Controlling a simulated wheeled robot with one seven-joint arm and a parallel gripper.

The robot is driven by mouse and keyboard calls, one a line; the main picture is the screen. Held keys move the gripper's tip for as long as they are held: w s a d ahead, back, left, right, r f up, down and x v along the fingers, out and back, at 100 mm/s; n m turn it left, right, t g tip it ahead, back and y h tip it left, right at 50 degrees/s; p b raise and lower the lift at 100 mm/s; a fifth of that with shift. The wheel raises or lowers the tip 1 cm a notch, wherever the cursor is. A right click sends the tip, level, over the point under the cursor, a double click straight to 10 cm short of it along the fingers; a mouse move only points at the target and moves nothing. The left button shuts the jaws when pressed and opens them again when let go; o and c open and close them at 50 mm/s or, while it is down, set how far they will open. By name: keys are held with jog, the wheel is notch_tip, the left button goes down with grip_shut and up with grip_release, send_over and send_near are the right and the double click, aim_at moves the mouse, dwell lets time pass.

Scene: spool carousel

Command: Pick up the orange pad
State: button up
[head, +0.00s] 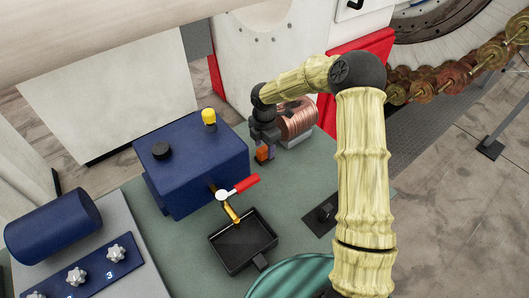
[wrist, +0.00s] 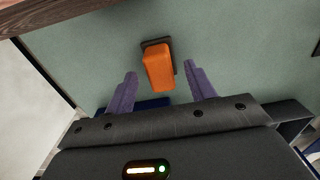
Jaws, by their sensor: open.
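The orange pad (wrist: 159,70) is a small upright block on a dark base (wrist: 150,43), standing on the green-grey table top. In the wrist view it lies just beyond my gripper (wrist: 167,83), between the lines of the two purple-grey fingers. The fingers are spread apart and nothing is between them; the pad appears apart from both. In the head view the orange pad (head: 262,154) shows just below my gripper (head: 261,146), partly hidden by it.
A copper wire spool (head: 297,120) stands close right of my gripper. A blue tank (head: 195,165) with a red-handled tap (head: 238,188) stands to the left. A black tray (head: 243,240) sits in front. The table right of the tap is mostly clear.

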aim_at(264, 148)
notch_tip(264, 148, down, 2)
jog(key=shift+f, duration=0.15)
dwell(0.4)
jog(key=c, duration=1.1)
jog(key=shift+o, duration=0.2)
notch_tip(264, 148, up, 10)
jog(key=shift+r+b, duration=0.1)
jog(key=shift+b, duration=0.75)
